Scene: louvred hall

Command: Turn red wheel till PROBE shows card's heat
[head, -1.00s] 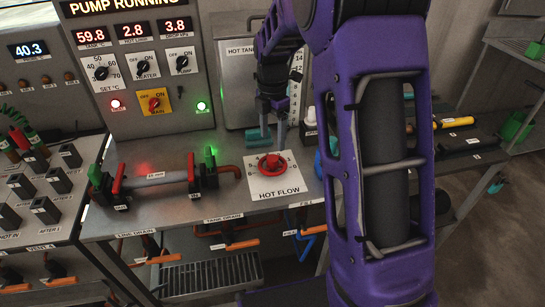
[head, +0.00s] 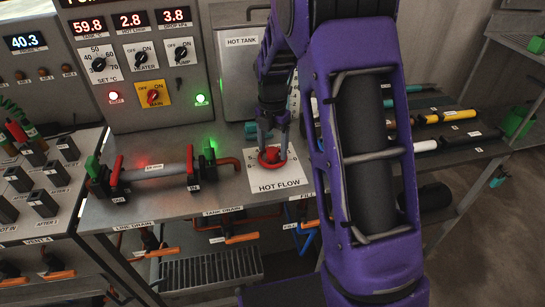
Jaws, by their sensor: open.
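The red wheel (head: 272,159) lies flat on a white HOT FLOW plate (head: 278,183) on the steel bench. My gripper (head: 272,139) points down just above the wheel, with its fingers apart over the wheel's far part. I cannot tell whether the fingertips touch it, and they cover some of the plate's scale. The display at the far left (head: 25,42) reads 40.3; its small label is too blurred to read surely. I cannot make out a card with a heat value.
The panel shows 59.8 (head: 87,25), 2.8 and 3.8 above several knobs. The hot tank (head: 240,75) stands behind. Coloured tools (head: 458,115) lie on the right shelf.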

